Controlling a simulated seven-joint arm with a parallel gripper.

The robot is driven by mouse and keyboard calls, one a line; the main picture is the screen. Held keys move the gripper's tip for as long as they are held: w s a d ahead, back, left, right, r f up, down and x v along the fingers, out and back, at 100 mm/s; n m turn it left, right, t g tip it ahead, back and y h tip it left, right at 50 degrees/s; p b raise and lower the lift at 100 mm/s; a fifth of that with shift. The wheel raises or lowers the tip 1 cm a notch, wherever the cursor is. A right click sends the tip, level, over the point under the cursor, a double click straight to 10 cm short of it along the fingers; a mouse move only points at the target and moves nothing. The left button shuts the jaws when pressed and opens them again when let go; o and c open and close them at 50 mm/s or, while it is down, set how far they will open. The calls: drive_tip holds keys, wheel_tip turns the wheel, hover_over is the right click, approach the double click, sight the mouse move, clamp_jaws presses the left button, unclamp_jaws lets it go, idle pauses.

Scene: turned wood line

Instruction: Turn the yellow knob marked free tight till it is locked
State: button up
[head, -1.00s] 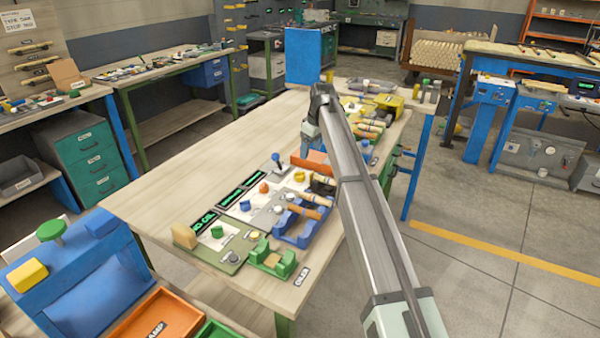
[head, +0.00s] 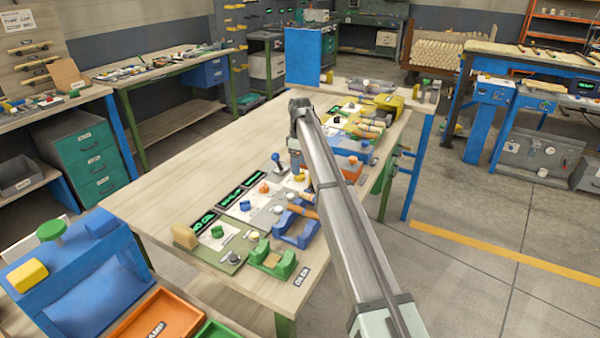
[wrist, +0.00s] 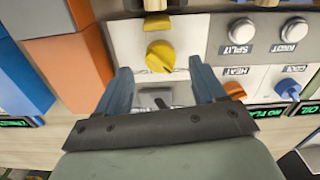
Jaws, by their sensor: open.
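The yellow knob (wrist: 161,53) sits on a pale panel in the wrist view, with a small raised ridge across its face. Its marking is not readable, and I cannot tell its lock state. My gripper (wrist: 160,66) is open, its two blue-grey fingers spread to the left and right of the knob's near side. I see no contact with the knob. In the head view my gripper (head: 296,166) is low over the row of panels, partly hidden by my arm.
Above the knob is another yellow part (wrist: 158,25). To its right are white buttons marked SPLIT (wrist: 242,31) and KNOT (wrist: 295,30), an orange knob (wrist: 235,90) and a blue knob (wrist: 288,89). An orange block (wrist: 70,70) stands to the left. The table's left side (head: 190,165) is clear.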

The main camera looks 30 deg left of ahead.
drive_tip(key=shift+f, duration=2)
drive_tip(key=shift+c, duration=0.4)
drive_tip(key=c, duration=1)
